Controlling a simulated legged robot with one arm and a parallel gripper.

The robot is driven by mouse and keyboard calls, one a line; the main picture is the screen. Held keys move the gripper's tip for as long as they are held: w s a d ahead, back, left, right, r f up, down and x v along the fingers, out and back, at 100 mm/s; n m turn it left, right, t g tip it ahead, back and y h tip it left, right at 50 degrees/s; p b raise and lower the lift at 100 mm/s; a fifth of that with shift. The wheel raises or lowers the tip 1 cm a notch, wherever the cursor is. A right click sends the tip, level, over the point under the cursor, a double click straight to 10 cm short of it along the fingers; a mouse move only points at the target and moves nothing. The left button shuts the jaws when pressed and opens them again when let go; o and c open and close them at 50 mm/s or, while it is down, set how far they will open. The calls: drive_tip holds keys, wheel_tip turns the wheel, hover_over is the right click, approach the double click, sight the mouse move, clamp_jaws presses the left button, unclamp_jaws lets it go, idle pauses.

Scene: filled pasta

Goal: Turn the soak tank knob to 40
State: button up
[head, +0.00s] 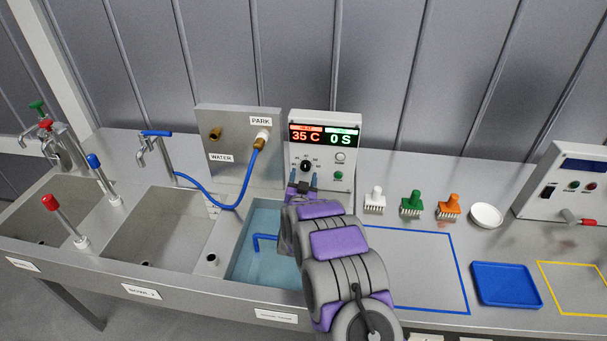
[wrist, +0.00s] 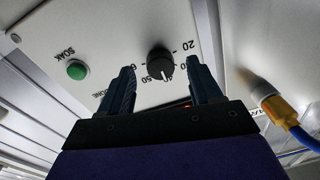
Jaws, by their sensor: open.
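The soak tank knob (head: 306,166) is a round black dial on the front of a white control box (head: 349,121). The box's display (head: 325,136) reads 35 C in red and 0 S in green. In the wrist view the knob (wrist: 159,61) appears upside down, its white pointer toward the numbers at its lower edge; the exact mark is unclear. My gripper (head: 303,187) is open just in front of and below the knob. In the wrist view its fingers (wrist: 163,80) stand to either side of the knob, with gaps, holding nothing.
A green SOAK button (wrist: 77,70) is beside the knob. A blue hose (head: 215,203) runs to a fitting on the steel panel (head: 231,177) at left. The water-filled tank (head: 262,218) lies below my arm. Brushes, a white bowl (head: 487,215) and a blue tray (head: 506,285) are right.

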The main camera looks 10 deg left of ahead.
drive_tip(key=s+p, duration=0.1)
drive_tip(key=s, duration=0.4)
drive_tip(key=shift+s+a+f, duration=0.1)
drive_tip(key=shift+s, duration=0.1)
idle(0.3)
